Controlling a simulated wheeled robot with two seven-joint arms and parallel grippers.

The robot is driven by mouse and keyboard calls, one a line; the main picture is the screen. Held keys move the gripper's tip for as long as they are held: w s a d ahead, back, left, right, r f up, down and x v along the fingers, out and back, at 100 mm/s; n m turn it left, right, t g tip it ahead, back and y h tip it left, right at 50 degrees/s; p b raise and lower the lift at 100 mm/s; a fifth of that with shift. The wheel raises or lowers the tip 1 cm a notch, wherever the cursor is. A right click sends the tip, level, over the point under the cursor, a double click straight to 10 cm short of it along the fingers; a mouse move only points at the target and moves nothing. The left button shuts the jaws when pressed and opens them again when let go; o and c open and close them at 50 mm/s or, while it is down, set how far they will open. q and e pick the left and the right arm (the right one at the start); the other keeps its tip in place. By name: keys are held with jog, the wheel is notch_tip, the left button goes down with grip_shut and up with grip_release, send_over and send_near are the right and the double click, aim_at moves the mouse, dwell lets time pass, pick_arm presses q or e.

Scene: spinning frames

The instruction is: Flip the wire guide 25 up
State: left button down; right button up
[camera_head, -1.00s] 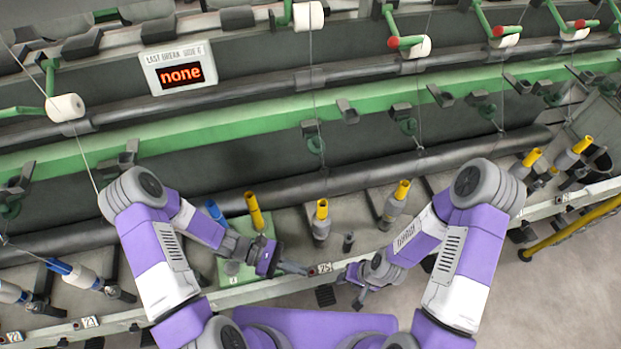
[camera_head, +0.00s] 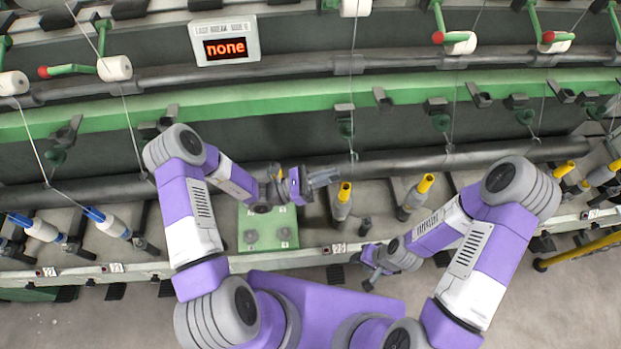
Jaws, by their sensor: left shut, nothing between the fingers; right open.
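The number plate 25 (camera_head: 338,248) is on the pale front rail. Above it on the green beam hangs a wire guide (camera_head: 346,128), a small green piece under a dark bracket, with a thread running down past it. I take this as wire guide 25; whether it is up or down is hard to tell. My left gripper (camera_head: 334,177) is shut and empty, below this guide and close beside the yellow-topped spindle (camera_head: 344,195). My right gripper (camera_head: 364,277) is open and empty, low, near the front rail to the right of the plate.
Another yellow-topped spindle (camera_head: 418,195) stands to the right. Blue-and-white bobbins (camera_head: 108,222) stand at the left. A display (camera_head: 224,48) reads "none". A long dark roller (camera_head: 400,160) crosses behind the spindles.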

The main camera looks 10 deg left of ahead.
pick_arm(q)
jog(key=shift+w+d+r+p, duration=0.15)
jog(key=shift+d+r, duration=0.15)
jog(key=shift+r, duration=0.35)
jog(key=shift+w+d+r+p, duration=0.2)
jog(key=shift+d+r, duration=0.15)
jog(key=shift+r, duration=0.3)
jog(key=shift+w+d+r+p, duration=0.15)
jog(key=shift+d+r, duration=0.15)
jog(key=shift+r, duration=0.35)
pick_arm(e)
jog(key=shift+r, duration=0.6)
